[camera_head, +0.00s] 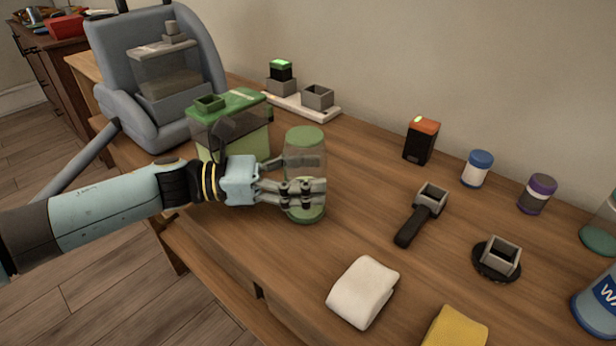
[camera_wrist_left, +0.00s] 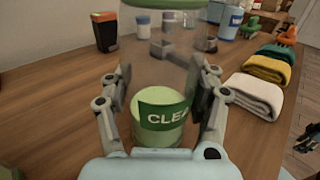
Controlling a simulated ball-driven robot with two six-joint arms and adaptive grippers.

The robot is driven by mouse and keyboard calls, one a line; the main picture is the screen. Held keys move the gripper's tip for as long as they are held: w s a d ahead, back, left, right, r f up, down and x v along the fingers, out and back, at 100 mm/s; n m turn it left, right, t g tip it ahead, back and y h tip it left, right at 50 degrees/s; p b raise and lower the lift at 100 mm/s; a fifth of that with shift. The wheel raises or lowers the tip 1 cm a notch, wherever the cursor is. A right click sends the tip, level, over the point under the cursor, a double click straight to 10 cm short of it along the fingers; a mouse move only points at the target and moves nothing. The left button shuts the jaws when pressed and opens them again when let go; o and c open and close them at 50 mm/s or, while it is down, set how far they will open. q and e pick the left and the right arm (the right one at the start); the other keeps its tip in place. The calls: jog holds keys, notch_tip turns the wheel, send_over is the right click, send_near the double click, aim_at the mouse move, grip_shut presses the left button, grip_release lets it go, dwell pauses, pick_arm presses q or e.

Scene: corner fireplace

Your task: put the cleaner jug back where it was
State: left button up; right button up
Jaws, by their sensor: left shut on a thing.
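The cleaner jug (camera_head: 305,139) is clear with a green lid and a pale green bottom. In the left wrist view its green label (camera_wrist_left: 165,115) reads "CLEA", the rest hidden by a finger. My left gripper (camera_head: 300,190) is shut around the jug's lower half, with a finger on each side. The jug is upright over the wooden table (camera_head: 350,230); I cannot tell whether its base touches the top.
A green-lidded box (camera_head: 232,140) and a grey machine (camera_head: 165,75) stand left of the jug. A charger (camera_head: 315,100), battery (camera_head: 421,140), grey-and-black handle tool (camera_head: 420,213), white towel (camera_head: 363,291) and yellow towel (camera_head: 455,328) lie around. The table is bare just right of the jug.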

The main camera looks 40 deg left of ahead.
pick_arm(q)
jog(key=shift+f, duration=0.15)
jog(key=o, duration=1.6)
jog(key=shift+r, duration=0.25)
jog(key=v, duration=0.7)
jog(key=shift+s+a+f, duration=0.15)
jog(key=shift+s+a, duration=0.05)
